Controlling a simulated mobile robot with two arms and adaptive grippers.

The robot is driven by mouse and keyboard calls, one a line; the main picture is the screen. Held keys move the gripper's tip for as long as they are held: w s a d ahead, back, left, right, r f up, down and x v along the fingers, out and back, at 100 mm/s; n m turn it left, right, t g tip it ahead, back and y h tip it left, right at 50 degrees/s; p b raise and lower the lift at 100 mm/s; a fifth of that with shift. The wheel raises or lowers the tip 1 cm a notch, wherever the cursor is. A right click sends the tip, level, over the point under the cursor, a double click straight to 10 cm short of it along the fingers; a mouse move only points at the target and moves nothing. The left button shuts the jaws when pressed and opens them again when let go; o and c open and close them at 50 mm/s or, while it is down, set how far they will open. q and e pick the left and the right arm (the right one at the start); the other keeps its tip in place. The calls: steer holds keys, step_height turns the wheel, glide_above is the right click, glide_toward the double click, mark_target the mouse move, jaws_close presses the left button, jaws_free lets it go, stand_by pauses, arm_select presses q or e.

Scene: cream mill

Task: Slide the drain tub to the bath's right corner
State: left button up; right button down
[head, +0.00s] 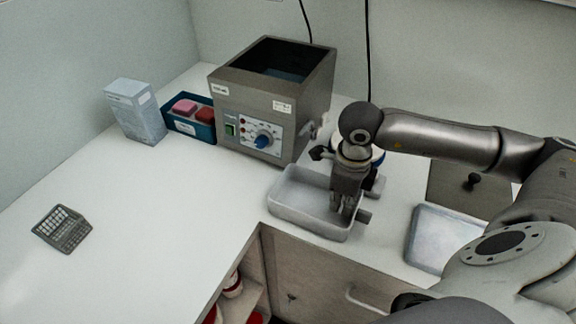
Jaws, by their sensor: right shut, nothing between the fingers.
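The bath (272,100) is a grey metal box, open at the top, standing at the back of the white counter. Its front panel has a blue knob, and a tap sticks out of its right side. The drain tub (292,209) is a shallow pale tray in front of the bath's right front corner, close to the counter's inner edge. My right gripper (346,212) points down at the tub's right end, shut with nothing in it. It hides part of the tub's right wall. I cannot tell whether its fingers touch the tub. My left gripper is not in view.
A blue bin (190,129) with pink and red blocks and a pale carton (135,111) stand left of the bath. A pale tray (440,238) lies to the right. The counter's left part is mostly clear.

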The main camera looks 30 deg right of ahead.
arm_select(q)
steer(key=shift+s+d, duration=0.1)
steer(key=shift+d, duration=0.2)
arm_select(e)
step_height(320, 180, up, 12)
steer(key=shift+f, duration=0.15)
